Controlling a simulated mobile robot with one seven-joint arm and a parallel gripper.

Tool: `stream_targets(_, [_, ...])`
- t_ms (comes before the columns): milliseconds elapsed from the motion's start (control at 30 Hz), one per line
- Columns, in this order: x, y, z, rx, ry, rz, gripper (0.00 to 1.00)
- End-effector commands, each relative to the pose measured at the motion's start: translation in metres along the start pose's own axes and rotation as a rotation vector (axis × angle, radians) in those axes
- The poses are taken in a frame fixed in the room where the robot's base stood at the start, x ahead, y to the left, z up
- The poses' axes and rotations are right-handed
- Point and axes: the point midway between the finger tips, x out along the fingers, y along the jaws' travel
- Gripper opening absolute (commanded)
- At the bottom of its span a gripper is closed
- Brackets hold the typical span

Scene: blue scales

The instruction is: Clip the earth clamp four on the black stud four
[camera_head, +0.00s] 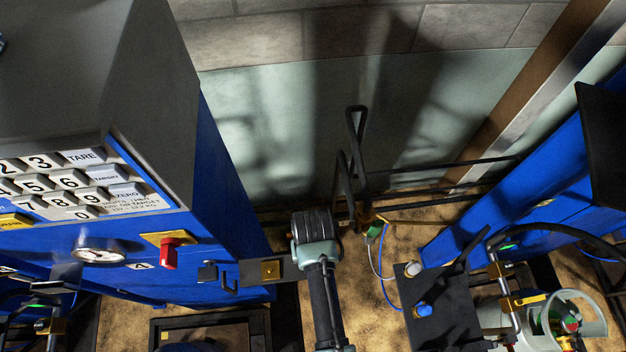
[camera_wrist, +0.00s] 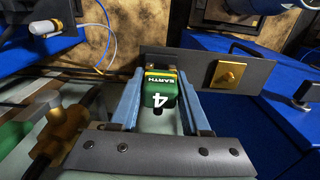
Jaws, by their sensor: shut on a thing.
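My gripper (camera_wrist: 158,78) has its two pale blue fingers shut on a green earth clamp (camera_wrist: 160,92), marked EARTH and 4 in white, in the wrist view. The clamp lies between the fingers, beside the left end of a dark plate (camera_wrist: 190,66) with a brass square on it. Whether it touches the plate cannot be told. In the head view my wrist (camera_head: 316,240) covers the clamp and fingertips, at the right end of the plate (camera_head: 292,268). I cannot make out black stud four in either view.
A blue scale cabinet (camera_head: 222,190) stands left, with a keypad, gauge and red knob (camera_head: 168,253). Another blue cabinet (camera_head: 500,205) stands right. A brass fitting (camera_wrist: 62,130) with a dark hose is close to the left finger. Thin wires (camera_head: 383,275) run to a black panel (camera_head: 440,310).

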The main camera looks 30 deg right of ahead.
Motion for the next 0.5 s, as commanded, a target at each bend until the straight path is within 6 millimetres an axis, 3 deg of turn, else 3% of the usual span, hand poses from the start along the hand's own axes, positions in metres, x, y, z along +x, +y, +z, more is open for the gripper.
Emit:
stream_targets(367, [0.0083, -0.0001, -0.0004, 0.0, 0.001, 0.0, 0.0])
stream_targets(400, [0.0076, 0.0, -0.0004, 0.0, 0.001, 0.0, 0.52])
stream_targets(500, [0.0075, 0.0, -0.0002, 0.0, 0.0, 0.0, 0.7])
